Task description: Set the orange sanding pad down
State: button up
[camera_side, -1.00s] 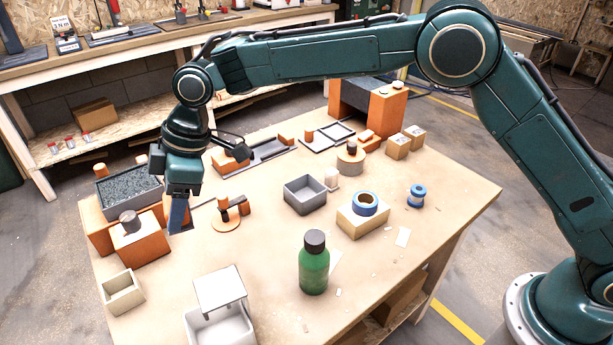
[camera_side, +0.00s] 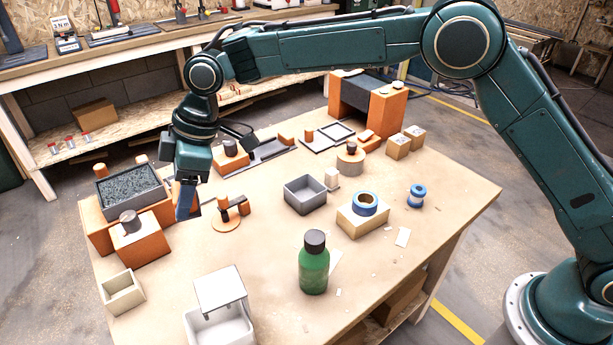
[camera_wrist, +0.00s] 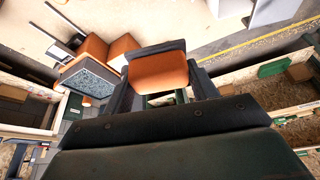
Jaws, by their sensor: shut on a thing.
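My gripper (camera_side: 188,178) is above the left part of the workbench in the side view, pointing down. It is shut on the orange sanding pad (camera_wrist: 158,74), which fills the space between the fingers in the wrist view. The pad has an orange body and a dark grey-blue edge. In the side view its lower part (camera_side: 187,204) shows blue-grey with some orange beside it. The pad looks raised, but its exact gap to the bench cannot be told. The gripper hides part of it.
An orange stand with a dark gritty tray (camera_side: 131,187) is just left of the gripper. An orange block with a grey knob (camera_side: 140,242) stands nearer. A green bottle (camera_side: 314,265) and grey bin (camera_side: 305,196) stand farther right.

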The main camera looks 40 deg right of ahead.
jog(key=w+d+m+t+h, duration=0.1)
jog(key=w+d+m, duration=0.25)
jog(key=d, duration=1.45)
jog(key=w+d+m+t+h, duration=0.15)
jog(key=d+m, duration=0.25)
jog(key=d, duration=1.4)
jog(key=s+d+m, duration=0.2)
jog(key=s+d, duration=0.3)
jog(key=d, duration=0.4)
jog(key=s+d+m+h, duration=0.1)
jog(key=s+d+m, duration=0.2)
jog(key=d, duration=0.6)
jog(key=s+d+m+h, duration=0.1)
jog(key=s+d+m, duration=0.1)
jog(key=s+d, duration=0.6)
jog(key=shift+d+t, duration=0.35)
jog(key=shift+d, duration=0.65)
jog(key=shift+s, duration=0.1)
notch_tip(320, 180, down, 16)
jog(key=shift+f, duration=0.1)
jog(key=shift+f, duration=1.8)
